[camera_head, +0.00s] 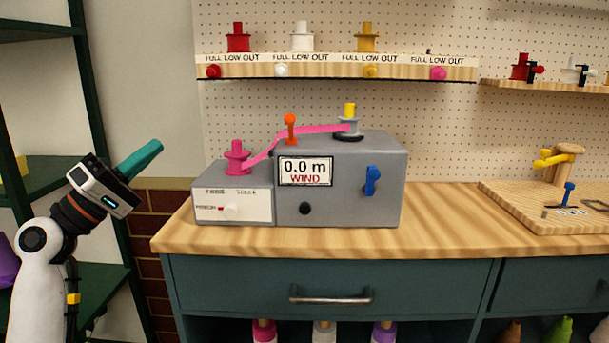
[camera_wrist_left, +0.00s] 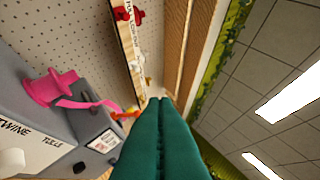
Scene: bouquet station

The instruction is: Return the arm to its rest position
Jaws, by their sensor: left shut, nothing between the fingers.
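My left gripper (camera_head: 140,160) is raised at the left of the head view, left of the grey winding machine and clear of the bench. Its teal fingers point up and to the right. In the left wrist view the teal fingers (camera_wrist_left: 160,130) lie together, shut with nothing between them. My right gripper is not in view.
The grey machine (camera_head: 395,180) stands on the wooden bench (camera_head: 450,225), with a pink spool (camera_head: 236,158) and pink ribbon (camera_head: 305,132) running to a grey spool. A spool shelf (camera_head: 330,70) hangs behind. Green shelving (camera_head: 85,90) stands at the left, near my arm.

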